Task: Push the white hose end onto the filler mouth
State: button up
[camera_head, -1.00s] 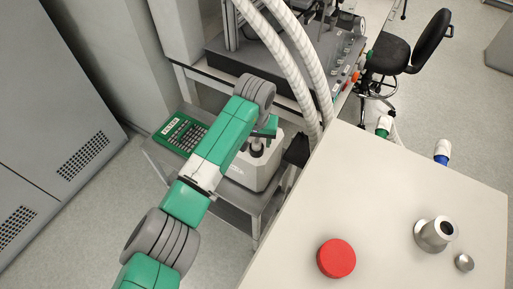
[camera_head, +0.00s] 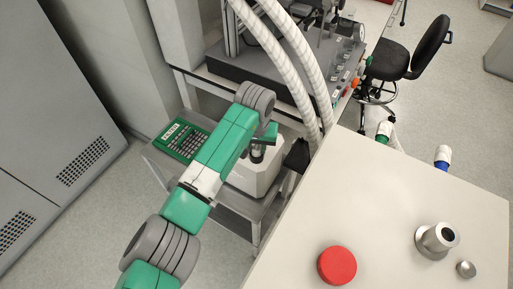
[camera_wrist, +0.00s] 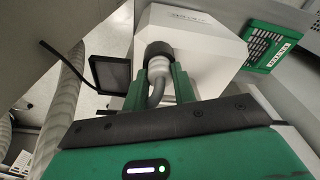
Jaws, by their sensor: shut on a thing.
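My gripper (camera_wrist: 157,86) is shut on the white hose end (camera_wrist: 159,68), which sits between its two green fingers in the wrist view. A grey hose (camera_wrist: 156,92) curves down from it. A dark round collar, which looks like the filler mouth (camera_wrist: 158,49), is right above the white end, on the pale filler box (camera_wrist: 195,45). The two are in line and look close; I cannot tell whether they touch. In the head view my gripper (camera_head: 265,131) is over the filler box (camera_head: 258,174), partly hidden by my arm, and the hose end cannot be made out.
A pale table (camera_head: 400,200) at right bears a red cap (camera_head: 337,265) and a metal fitting (camera_head: 437,240).

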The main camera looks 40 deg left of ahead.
aim_at(257, 147)
notch_tip(257, 147, up, 4)
jog(key=shift+f+p, duration=0.1)
jog(key=shift+p, duration=0.5)
jog(key=s+d+r+p, duration=0.1)
jog(key=s+d+p, duration=0.2)
jog(key=s+d, duration=0.7)
jog(key=shift+s+d, duration=0.25)
jog(key=shift+s, duration=0.8)
